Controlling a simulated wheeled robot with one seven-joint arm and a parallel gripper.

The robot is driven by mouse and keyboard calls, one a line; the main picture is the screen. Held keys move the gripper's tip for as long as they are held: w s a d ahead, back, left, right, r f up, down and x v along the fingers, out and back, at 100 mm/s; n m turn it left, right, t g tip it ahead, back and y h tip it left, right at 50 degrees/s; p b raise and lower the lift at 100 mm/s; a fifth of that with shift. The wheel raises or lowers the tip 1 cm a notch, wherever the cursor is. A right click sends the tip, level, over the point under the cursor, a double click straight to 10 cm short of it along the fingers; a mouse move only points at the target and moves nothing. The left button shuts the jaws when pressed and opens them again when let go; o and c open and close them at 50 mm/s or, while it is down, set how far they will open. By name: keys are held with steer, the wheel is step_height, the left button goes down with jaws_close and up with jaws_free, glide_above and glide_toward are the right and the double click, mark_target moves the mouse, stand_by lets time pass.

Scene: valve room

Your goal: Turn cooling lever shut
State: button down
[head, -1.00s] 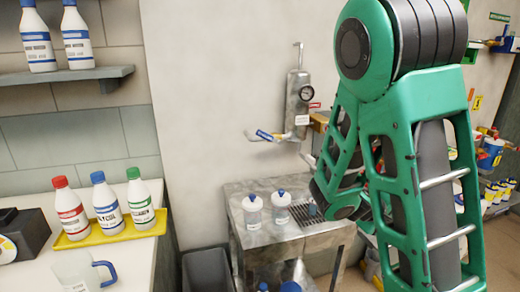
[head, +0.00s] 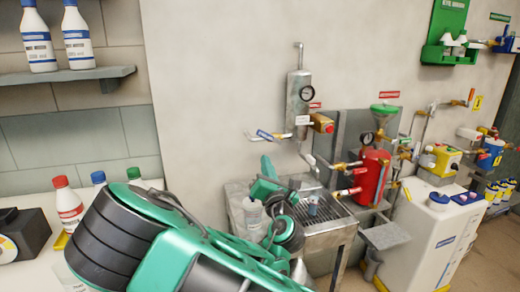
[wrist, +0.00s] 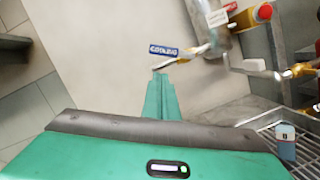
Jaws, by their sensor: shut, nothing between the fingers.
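The cooling lever (head: 265,135) is a small blue handle with white lettering on a pipe at the wall, left of a grey metal cylinder (head: 299,98). In the wrist view the lever (wrist: 163,51) reads "COOLING" and lies roughly level. My gripper (head: 266,160) is below the lever in the head view, fingers pointing up. In the wrist view my gripper (wrist: 160,76) is shut and empty, its tips just below the lever's label. I see a small gap between them in the picture; I cannot tell the distance in depth.
A red tank (head: 372,176) and a white cabinet (head: 432,235) stand to the right. A white counter with bottles is at left.

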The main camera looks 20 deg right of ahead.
mark_target(270, 138)
steer(key=x, duration=0.9)
steer(key=shift+w+d, duration=0.2)
steer(key=shift+w, duration=0.15)
steer(key=shift+r, duration=0.1)
